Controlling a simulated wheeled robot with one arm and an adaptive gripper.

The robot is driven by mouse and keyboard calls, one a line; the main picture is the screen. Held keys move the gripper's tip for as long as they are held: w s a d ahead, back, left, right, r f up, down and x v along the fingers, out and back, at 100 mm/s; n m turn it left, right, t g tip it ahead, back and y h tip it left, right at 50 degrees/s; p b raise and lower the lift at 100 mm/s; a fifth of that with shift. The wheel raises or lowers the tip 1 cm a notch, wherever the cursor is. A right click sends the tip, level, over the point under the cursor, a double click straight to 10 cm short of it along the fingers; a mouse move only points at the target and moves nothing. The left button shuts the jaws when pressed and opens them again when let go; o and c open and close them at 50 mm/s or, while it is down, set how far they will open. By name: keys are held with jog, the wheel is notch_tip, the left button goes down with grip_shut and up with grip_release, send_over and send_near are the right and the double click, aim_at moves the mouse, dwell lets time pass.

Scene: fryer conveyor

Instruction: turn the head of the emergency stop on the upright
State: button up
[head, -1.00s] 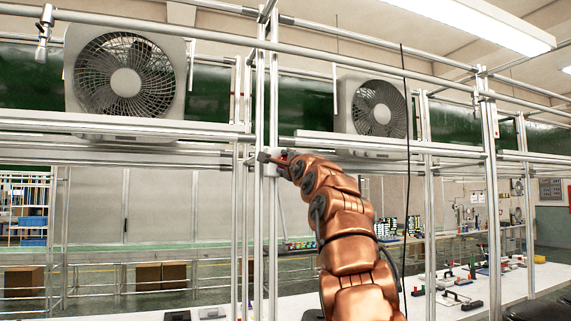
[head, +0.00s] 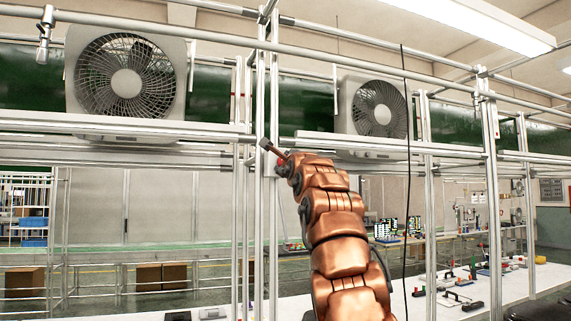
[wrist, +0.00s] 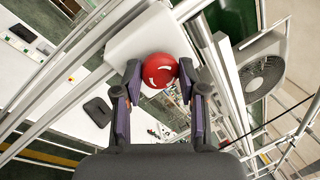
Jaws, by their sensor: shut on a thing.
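The emergency stop's red round head (wrist: 159,70), with white arrow marks, sits on a pale box (wrist: 150,35) fixed to the metal upright (wrist: 205,45). In the wrist view my gripper (wrist: 159,78) has its two dark fingers on either side of the red head, shut on it. The wrist view is strongly tilted. In the head view my gripper (head: 274,152) is at the upright (head: 260,190), and my copper arm hides most of the red head there.
Two fans (head: 125,82) (head: 376,110) stand on the frame's upper shelf. A black cable (head: 407,200) hangs right of my arm. A white table (head: 480,300) with loose items lies below right. Other metal uprights and rails are close by.

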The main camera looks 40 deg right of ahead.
jog(key=o, duration=1.1)
jog(key=shift+w, duration=0.1)
jog(key=shift+o, duration=0.2)
jog(key=shift+a+f, duration=0.1)
jog(key=shift+a, duration=0.05)
jog(key=v, duration=1.2)
dwell(0.4)
